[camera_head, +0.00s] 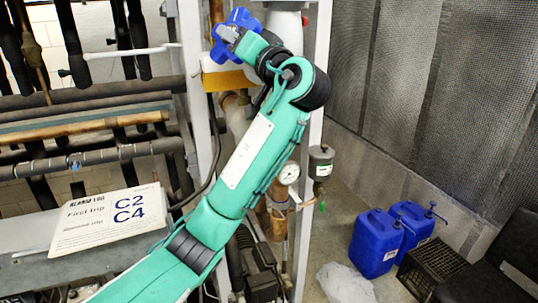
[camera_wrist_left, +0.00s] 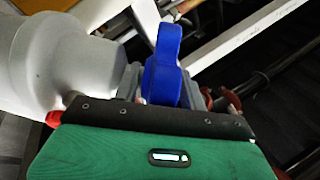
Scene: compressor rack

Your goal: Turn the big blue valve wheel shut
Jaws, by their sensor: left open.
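The big blue valve wheel (camera_head: 237,19) is lobed and sits at the top middle of the head view, on a pale pipe body. My left gripper (camera_head: 228,34) is right at the wheel and covers part of it. In the left wrist view, one blue lobe of the wheel (camera_wrist_left: 163,60) stands between the fingers of my left gripper (camera_wrist_left: 164,90), which is open around it. I cannot tell whether either finger touches the lobe. The wheel's far side is partly hidden. My right gripper is not in view.
White frame posts (camera_head: 313,100) stand beside the valve. A pressure gauge (camera_head: 289,173) sits lower down. Dark pipes fill the left. A paper sign (camera_head: 108,220) lies at the lower left. Blue jugs (camera_head: 376,243) and a black crate (camera_head: 432,267) stand on the floor at right.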

